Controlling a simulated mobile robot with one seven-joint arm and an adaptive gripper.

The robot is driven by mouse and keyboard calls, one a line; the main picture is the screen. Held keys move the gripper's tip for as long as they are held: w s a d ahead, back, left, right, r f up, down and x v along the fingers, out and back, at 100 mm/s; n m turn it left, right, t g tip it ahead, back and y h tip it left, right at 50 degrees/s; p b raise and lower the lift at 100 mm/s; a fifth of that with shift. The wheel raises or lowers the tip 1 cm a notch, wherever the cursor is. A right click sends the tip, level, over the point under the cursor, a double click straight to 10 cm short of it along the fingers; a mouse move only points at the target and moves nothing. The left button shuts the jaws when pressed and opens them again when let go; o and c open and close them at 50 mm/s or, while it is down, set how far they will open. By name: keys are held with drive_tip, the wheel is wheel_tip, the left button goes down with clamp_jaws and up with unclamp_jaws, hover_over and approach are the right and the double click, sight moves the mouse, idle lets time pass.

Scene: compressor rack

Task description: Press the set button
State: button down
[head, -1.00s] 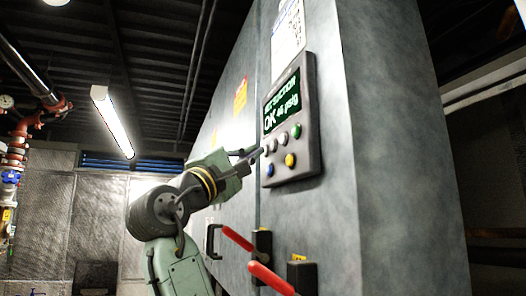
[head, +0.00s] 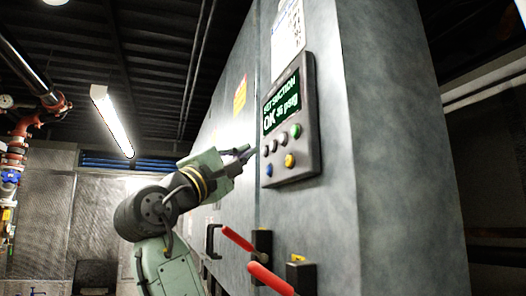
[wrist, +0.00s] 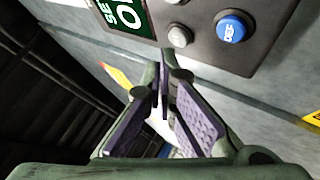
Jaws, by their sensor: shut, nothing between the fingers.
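The control panel (head: 309,158) is a dark grey box on the cabinet front, with a lit green screen (head: 281,104) above its buttons. A blue button (head: 269,170) sits low at the panel's left. In the wrist view the blue button (wrist: 235,29) carries small white lettering, turned and possibly reading SET. A pale button (wrist: 180,37) is beside it. My gripper (head: 252,152) is shut and empty, left of the panel's button area. In the wrist view my gripper (wrist: 165,74) has its fingertips below the pale button and left of the blue one, apparently apart from both.
A yellow button (head: 290,160) and a green button (head: 296,131) are also on the panel. Red-handled levers (head: 268,278) stick out from the cabinet (head: 340,215) below. Red pipes (head: 18,145) are far left. The space left of the cabinet is open.

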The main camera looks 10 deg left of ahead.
drive_tip(key=s+a, duration=0.2)
drive_tip(key=a, duration=0.2)
drive_tip(key=shift+s+a+p, duration=0.1)
drive_tip(key=shift+s+p, duration=0.2)
drive_tip(key=shift+s, duration=0.1)
idle(0.8)
